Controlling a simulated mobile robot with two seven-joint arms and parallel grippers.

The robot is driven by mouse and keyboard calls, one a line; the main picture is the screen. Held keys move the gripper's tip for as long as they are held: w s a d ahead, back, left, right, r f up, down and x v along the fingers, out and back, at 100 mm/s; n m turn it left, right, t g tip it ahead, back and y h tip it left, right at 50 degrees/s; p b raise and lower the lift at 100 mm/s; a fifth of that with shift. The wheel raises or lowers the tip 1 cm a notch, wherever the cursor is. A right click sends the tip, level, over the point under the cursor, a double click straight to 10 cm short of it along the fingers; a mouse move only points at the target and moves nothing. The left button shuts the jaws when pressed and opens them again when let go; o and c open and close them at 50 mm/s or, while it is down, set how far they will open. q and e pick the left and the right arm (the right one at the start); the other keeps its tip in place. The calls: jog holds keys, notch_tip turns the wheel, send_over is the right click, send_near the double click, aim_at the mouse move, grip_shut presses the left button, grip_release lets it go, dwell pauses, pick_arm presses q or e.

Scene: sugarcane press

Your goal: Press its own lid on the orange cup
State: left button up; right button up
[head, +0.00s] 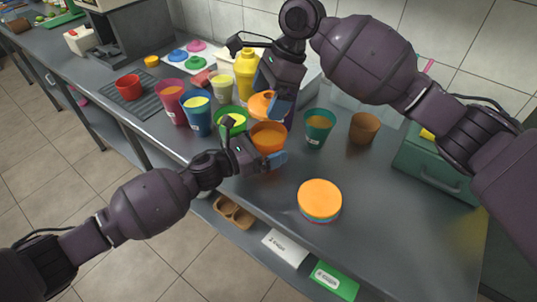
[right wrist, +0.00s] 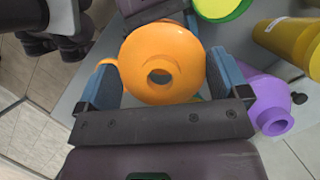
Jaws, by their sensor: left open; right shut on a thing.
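The orange cup (head: 268,137) stands on the counter. My left gripper (head: 256,148) is open at its near side, with its blue fingertip close to the cup; I cannot tell whether it touches. My right gripper (head: 268,101) is shut on an orange lid (head: 261,105), just behind and above the cup in the head view. In the right wrist view, the lid (right wrist: 162,65) is round with a hole in its middle and sits between the blue fingers of the right gripper (right wrist: 160,80). The lid hides most of what lies beneath it there.
A green cup (head: 232,120) stands left of the orange cup, a teal cup (head: 319,128) and a brown cup (head: 364,127) to its right. A yellow bottle (head: 246,72) is behind. An orange-topped round stack (head: 320,199) stands in front right, with clear counter around it.

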aim_at(269, 124)
pick_arm(q)
jog(key=shift+c, duration=0.3)
jog(key=c, duration=1.1)
pick_arm(e)
jog(key=shift+f, duration=2.45)
jog(key=shift+f, duration=0.9)
jog(key=shift+f, duration=0.7)
jog(key=o, duration=0.5)
jog(key=shift+r, duration=0.1)
